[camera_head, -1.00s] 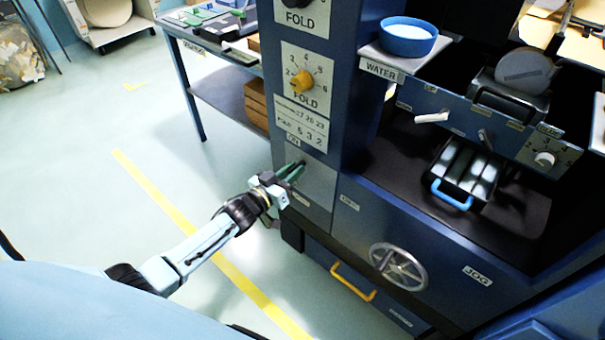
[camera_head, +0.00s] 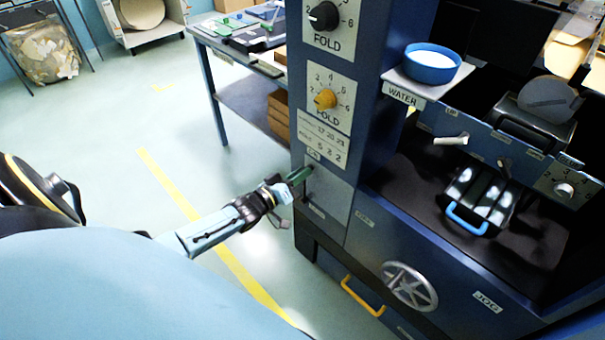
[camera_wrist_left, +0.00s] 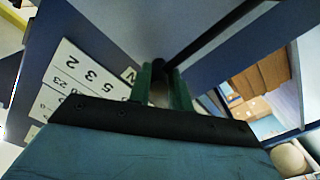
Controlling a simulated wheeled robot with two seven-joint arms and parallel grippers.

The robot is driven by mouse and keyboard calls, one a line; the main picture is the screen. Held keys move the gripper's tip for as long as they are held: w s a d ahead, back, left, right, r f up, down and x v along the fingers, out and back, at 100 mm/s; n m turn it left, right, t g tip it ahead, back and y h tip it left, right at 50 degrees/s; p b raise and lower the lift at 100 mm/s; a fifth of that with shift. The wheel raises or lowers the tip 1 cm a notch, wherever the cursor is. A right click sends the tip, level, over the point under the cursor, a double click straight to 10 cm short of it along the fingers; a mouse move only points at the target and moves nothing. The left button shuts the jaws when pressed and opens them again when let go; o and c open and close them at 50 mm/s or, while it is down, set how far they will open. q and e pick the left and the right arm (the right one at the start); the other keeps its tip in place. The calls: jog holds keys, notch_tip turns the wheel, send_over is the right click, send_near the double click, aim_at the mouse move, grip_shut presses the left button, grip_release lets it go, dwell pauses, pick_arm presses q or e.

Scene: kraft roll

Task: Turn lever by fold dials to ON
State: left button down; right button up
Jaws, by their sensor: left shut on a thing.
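The lever's plate (camera_head: 327,200) is on the blue machine column below two fold dials, one with a black knob (camera_head: 323,16) and one with a yellow knob (camera_head: 325,98). My left gripper (camera_head: 301,177) is at the plate's upper left, just below the ON label. In the left wrist view its green fingers (camera_wrist_left: 162,88) are shut on the lever (camera_wrist_left: 159,90), a dark piece mostly hidden between them. My right gripper is not in view.
A water bowl (camera_head: 431,63) stands on a shelf right of the column. A handwheel (camera_head: 409,286) and a yellow drawer handle (camera_head: 362,297) are lower down. A side table (camera_head: 231,92) stands behind. The floor left of the column is clear.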

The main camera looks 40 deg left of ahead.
pick_arm(q)
jog(key=shift+f, duration=0.2)
jog(key=c, duration=1.3)
grip_release()
jog(key=shift+r, duration=0.1)
jog(key=shift+s+a, duration=0.1)
jog(key=shift+s, duration=0.1)
jog(key=s+p, duration=0.1)
jog(key=s, duration=0.3)
jog(key=s+a+p, duration=0.1)
jog(key=s, duration=0.3)
jog(key=s+a+p, duration=0.1)
jog(key=s, duration=0.4)
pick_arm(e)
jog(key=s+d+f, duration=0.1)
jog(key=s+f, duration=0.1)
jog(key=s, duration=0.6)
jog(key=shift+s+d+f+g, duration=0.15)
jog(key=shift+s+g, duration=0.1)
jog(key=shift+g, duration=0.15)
